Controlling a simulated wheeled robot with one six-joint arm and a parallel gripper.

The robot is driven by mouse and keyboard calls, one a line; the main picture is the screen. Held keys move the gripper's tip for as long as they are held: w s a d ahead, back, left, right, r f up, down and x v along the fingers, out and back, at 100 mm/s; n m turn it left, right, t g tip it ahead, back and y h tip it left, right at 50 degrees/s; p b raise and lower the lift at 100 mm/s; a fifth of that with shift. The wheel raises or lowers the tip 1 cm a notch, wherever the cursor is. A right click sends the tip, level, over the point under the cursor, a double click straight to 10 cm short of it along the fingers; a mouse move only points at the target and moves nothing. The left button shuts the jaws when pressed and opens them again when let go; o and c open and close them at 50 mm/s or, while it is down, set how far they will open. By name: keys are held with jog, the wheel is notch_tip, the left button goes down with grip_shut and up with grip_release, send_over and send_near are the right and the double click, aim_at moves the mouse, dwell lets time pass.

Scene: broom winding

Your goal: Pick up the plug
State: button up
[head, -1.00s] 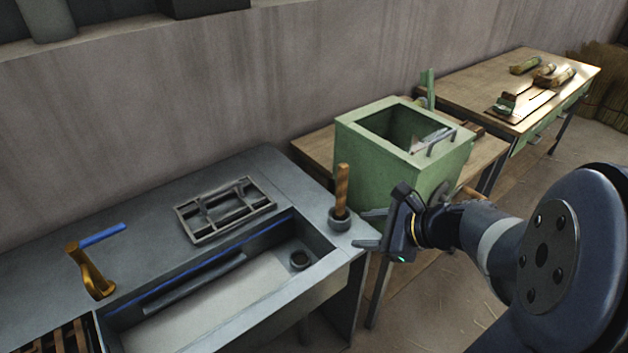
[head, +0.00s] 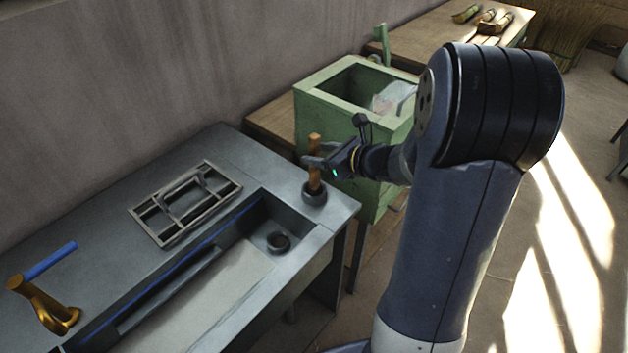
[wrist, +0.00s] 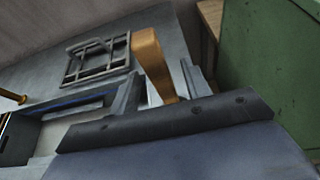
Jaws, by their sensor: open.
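The plug (head: 314,188) stands upright on the sink counter near its right corner, with a dark round base and a wooden handle. My gripper (head: 318,154) is open at the handle's height, coming in from the right. In the wrist view the handle (wrist: 152,62) rises between the two spread fingers. I cannot tell whether either finger touches it. The plug's base is hidden there behind the gripper.
The basin holds a round dark drain (head: 278,242). A metal rack (head: 185,203) lies on the counter (head: 120,175), and a brass tap (head: 42,305) with a blue lever stands at left. A green box (head: 318,115) stands close behind my gripper.

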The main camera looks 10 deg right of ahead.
aim_at(309, 152)
jog(key=x, duration=0.4)
jog(key=shift+c, duration=0.5)
grip_shut()
